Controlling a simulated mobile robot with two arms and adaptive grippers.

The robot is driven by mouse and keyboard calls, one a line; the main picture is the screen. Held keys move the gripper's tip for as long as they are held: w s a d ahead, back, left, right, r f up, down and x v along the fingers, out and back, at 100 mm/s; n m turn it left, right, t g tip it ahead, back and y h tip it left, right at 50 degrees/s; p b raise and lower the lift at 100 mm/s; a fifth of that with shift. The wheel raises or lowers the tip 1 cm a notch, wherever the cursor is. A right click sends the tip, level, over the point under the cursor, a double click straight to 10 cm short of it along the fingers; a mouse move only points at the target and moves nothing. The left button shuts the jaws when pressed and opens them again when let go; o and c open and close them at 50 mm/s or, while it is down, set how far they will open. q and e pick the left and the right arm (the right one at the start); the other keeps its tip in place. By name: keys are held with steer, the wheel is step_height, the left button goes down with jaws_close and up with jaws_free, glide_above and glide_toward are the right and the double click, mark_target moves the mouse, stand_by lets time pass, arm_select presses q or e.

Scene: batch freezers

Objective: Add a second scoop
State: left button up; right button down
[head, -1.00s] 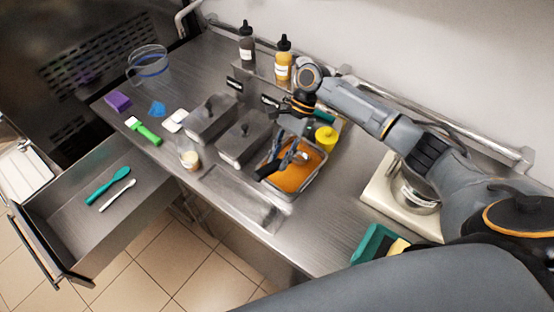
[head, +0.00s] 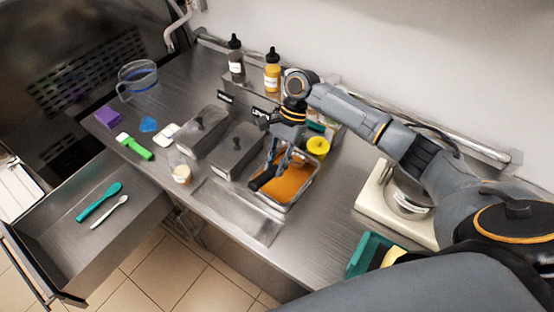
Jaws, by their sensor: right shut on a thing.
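A metal tub of orange frozen mix (head: 293,187) is set in the counter. My right gripper (head: 270,172) reaches down over its left part. It is shut on a dark, slim utensil, probably a scoop; the fingers and the utensil blend together, so its shape and any load on it are unclear. A small clear cup with pale contents (head: 181,173) stands on the counter left of the tub, apart from the gripper. My left gripper is out of view.
Two lidded metal tubs (head: 236,150) lie between cup and gripper. A yellow-lidded container (head: 318,147) and sauce bottles (head: 272,74) stand behind. An open drawer (head: 62,235) holds a teal spoon (head: 99,203) and a white one. A scale (head: 372,195) is at right.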

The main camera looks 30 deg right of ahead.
mark_target(263, 176)
steer(key=shift+a+r+p, duration=0.15)
steer(key=shift+r+p, duration=0.35)
steer(key=shift+r, duration=0.3)
steer(key=shift+s+a+r, duration=0.1)
steer(key=shift+a+r, duration=0.05)
steer(key=shift+r, duration=0.5)
steer(key=shift+s+a+r, duration=0.1)
steer(key=shift+a+r, duration=0.05)
steer(key=shift+r, duration=0.45)
steer(key=shift+s+a+t+h, duration=0.45)
steer(key=shift+a+h, duration=0.35)
steer(key=shift+h, duration=0.1)
steer(key=shift+s+a+t+h, duration=0.35)
steer(key=shift+a+t+h, duration=0.1)
steer(key=shift+a+h, duration=0.4)
